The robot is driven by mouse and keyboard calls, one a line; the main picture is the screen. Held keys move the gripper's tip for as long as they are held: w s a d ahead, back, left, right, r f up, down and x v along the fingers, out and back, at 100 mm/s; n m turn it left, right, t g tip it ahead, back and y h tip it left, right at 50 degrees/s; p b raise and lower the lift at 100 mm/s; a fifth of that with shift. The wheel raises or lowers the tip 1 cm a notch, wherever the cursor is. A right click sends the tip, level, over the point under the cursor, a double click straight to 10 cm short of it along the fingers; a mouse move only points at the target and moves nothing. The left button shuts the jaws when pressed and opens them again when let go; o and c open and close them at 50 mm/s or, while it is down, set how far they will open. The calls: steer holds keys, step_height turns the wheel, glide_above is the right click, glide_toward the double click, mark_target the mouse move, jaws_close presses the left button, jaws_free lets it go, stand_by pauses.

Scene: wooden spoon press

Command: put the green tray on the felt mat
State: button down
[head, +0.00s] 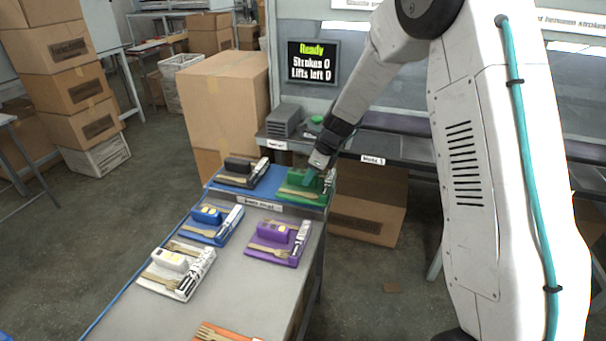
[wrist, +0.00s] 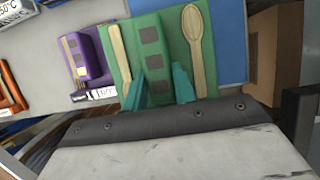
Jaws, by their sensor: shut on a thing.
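The green tray (head: 297,194) is at the far right corner of the table and carries a green block (wrist: 152,55) with grey squares. A wooden spoon (wrist: 196,45) and another wooden utensil (wrist: 118,55) lie on either side of the block. My gripper (head: 312,180) points down at the tray. Its teal fingers, also in the wrist view (wrist: 162,88), are shut on the green block of the tray. A flat blue area (head: 263,192), which looks like the felt mat, lies beside the tray. I cannot tell whether the tray is resting or slightly raised.
A black tray (head: 240,181) is at the blue area's left. Blue (head: 210,225), purple (head: 275,257) and white (head: 190,281) trays stand nearer on the grey table, with an orange one (head: 225,333) at the front. Cardboard boxes (head: 225,95) stand behind; an open box (head: 368,215) is right.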

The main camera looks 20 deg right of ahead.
mark_target(304, 173)
steer(key=w, duration=0.6)
steer(key=shift+w+f, duration=0.15)
steer(key=shift+f, duration=0.1)
steer(key=shift+w+f, duration=0.25)
steer(key=shift+f, duration=1.5)
steer(key=shift+f, duration=0.2)
steer(key=c, duration=1.1)
jaws_free()
steer(key=v, duration=1.2)
steer(key=shift+s+r, duration=0.1)
steer(key=shift+r, duration=0.05)
